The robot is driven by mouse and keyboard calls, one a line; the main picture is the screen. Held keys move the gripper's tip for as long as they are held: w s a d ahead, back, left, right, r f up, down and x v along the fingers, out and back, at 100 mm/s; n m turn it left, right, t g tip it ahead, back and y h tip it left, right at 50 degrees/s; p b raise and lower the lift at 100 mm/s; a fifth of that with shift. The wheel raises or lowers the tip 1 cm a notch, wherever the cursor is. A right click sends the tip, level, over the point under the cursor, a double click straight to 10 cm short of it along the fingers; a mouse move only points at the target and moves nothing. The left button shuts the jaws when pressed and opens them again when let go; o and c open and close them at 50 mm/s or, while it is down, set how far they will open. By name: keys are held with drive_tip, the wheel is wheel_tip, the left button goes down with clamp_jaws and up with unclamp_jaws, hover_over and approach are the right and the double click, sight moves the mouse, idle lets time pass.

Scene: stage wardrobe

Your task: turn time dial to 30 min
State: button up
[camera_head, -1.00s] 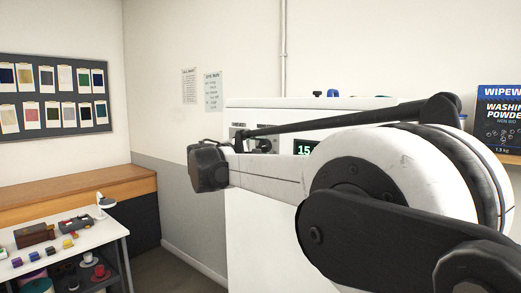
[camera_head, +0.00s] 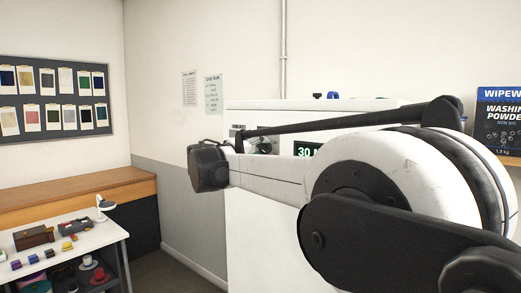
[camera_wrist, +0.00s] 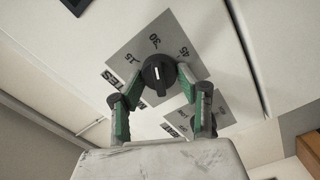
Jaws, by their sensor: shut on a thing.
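The time dial (camera_wrist: 158,74) is a round black knob with a white line, on a grey plate (camera_wrist: 186,50) printed 15, 30 and 45. The white line lies roughly along the direction of the 30 mark. My gripper (camera_wrist: 160,84), with green and grey fingers, is shut on the dial, one finger at each side. In the head view the white machine (camera_head: 262,220) has a display (camera_head: 307,149) reading 30 and part of an M in green; my arm covers the rest and most of the panel.
A second printed plate (camera_wrist: 221,112) is beside my right finger in the wrist view. A washing powder box (camera_head: 503,115) stands at the far right. A white table (camera_head: 60,243) with small items stands at lower left, before a wooden counter (camera_head: 75,194).

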drive_tip(key=shift+m, duration=0.3)
drive_tip(key=o, duration=1.1)
drive_tip(key=shift+o, duration=0.2)
drive_tip(key=shift+s+a, duration=0.1)
drive_tip(key=v, duration=1.1)
drive_tip(key=shift+s+a, duration=0.2)
drive_tip(key=shift+s, duration=0.15)
